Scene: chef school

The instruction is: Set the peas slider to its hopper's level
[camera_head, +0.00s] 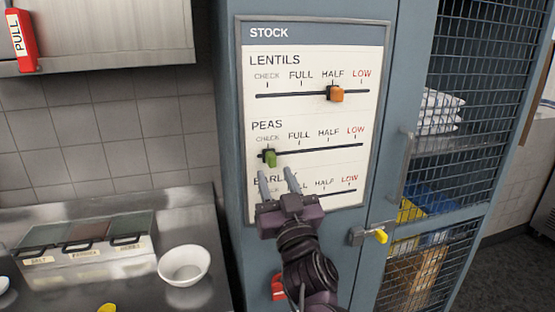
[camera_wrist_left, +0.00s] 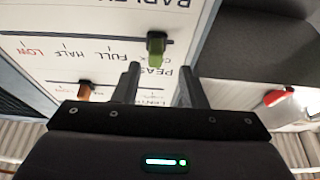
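The STOCK board (camera_head: 315,50) has LENTILS, PEAS and BARLEY rows, marked CHECK, FULL, HALF and LOW. The green peas slider (camera_head: 270,159) stands at CHECK, the left end of its track. It also shows in the left wrist view (camera_wrist_left: 157,45). My left gripper (camera_head: 276,174) is open and empty in front of the board, just below the peas slider and over the BARLEY row. In the wrist view its fingers (camera_wrist_left: 160,72) stand apart, with the slider beyond the gap between their tips. The barley knob is not visible in the head view. No hopper of peas is identifiable.
The orange lentils slider (camera_head: 336,94) sits at HALF. Right of the board are a vertical handle (camera_head: 403,165), a latch with a yellow tip (camera_head: 381,236) and a mesh door (camera_head: 455,140). A white bowl (camera_head: 184,265) and lidded bins (camera_head: 85,238) stand on the left counter.

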